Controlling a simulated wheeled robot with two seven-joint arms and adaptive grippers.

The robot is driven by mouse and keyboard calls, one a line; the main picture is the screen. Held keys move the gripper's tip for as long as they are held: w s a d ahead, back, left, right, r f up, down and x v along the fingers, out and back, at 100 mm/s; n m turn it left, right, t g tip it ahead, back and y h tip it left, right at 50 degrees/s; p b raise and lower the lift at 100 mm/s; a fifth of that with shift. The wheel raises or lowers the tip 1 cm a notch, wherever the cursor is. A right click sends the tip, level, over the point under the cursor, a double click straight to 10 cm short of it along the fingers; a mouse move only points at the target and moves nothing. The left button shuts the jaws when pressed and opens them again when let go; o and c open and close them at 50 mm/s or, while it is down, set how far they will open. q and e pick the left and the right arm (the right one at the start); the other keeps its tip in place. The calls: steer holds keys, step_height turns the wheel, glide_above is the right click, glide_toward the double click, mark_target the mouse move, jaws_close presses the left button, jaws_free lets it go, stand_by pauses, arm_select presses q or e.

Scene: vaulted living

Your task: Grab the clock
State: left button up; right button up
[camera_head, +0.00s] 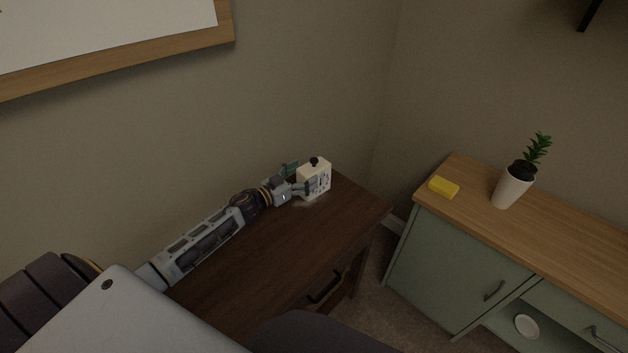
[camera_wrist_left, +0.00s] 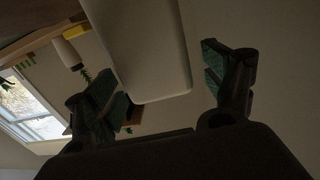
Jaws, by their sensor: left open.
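The clock (camera_head: 318,173) is a small white box with a dark knob on top. It stands upright near the far end of the dark wooden table (camera_head: 262,262), close to the wall. My left gripper (camera_head: 297,180) reaches it from the left and is open. One finger shows in front of the clock's lower part and the other behind its left side. In the left wrist view, the pale body of the clock (camera_wrist_left: 150,45) lies between the spread green-padded fingers of my gripper (camera_wrist_left: 163,82), with a visible gap to the right finger. My right gripper is out of view.
A green cabinet (camera_head: 450,262) with a wooden top stands to the right. It carries a yellow block (camera_head: 444,187) and a potted plant (camera_head: 512,185). A framed board (camera_head: 150,50) hangs on the wall. The table's middle is clear.

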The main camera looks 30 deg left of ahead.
mark_target(314, 169)
arm_select(q)
steer(key=shift+w+d, duration=0.25)
steer(key=shift+w, duration=0.25)
steer(key=shift+w+d, duration=0.25)
steer(key=shift+w, duration=0.3)
steer(key=shift+x, duration=1.25)
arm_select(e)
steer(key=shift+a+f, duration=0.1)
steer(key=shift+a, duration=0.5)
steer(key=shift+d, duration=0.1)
arm_select(q)
steer(key=c, duration=0.9)
steer(key=shift+c, duration=0.5)
